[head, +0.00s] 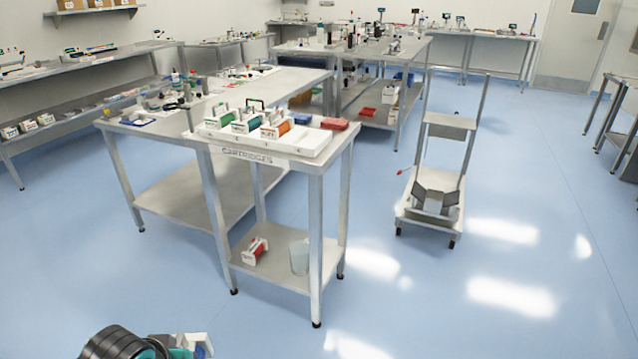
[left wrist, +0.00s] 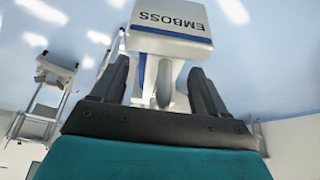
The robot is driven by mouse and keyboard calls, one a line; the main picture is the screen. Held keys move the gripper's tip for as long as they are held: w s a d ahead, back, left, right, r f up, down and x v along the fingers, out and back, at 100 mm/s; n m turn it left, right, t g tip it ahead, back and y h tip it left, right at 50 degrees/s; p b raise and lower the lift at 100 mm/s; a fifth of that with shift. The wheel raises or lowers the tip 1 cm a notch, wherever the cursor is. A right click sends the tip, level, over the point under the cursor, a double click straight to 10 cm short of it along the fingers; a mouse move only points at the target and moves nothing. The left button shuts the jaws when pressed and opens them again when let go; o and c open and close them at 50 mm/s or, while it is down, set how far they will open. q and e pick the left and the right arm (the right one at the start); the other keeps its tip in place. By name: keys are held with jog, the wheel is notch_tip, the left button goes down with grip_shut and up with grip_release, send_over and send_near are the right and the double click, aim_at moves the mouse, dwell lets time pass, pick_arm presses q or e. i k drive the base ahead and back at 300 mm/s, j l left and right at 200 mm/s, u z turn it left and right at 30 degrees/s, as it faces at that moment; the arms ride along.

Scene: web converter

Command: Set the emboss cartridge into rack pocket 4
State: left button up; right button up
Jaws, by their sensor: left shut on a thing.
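The emboss cartridge (left wrist: 170,42) is a white block with a blue stripe and the word EMBOSS, upside down in the left wrist view. My left gripper (left wrist: 163,88) is shut on its grey handle, with a black finger on each side. In the head view my left arm shows at the bottom left, far in front of the cartridge table; a pale part beside it (head: 200,343) is cut by the edge. The white rack (head: 300,150) lies on the table marked CARTRIDGES and bears several cartridges with green and orange parts. Pocket numbers are not legible. My right gripper is not in view.
The cartridge table's (head: 217,150) lower shelf holds a red and white cartridge (head: 255,250) and a clear container (head: 299,257). A trolley (head: 430,205) stands to the right. Blue floor in front is clear.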

aim_at(309, 144)
jog(key=i+l+z, duration=0.1)
jog(key=i+l, duration=1.1)
jog(key=i, duration=0.2)
jog(key=z, duration=0.05)
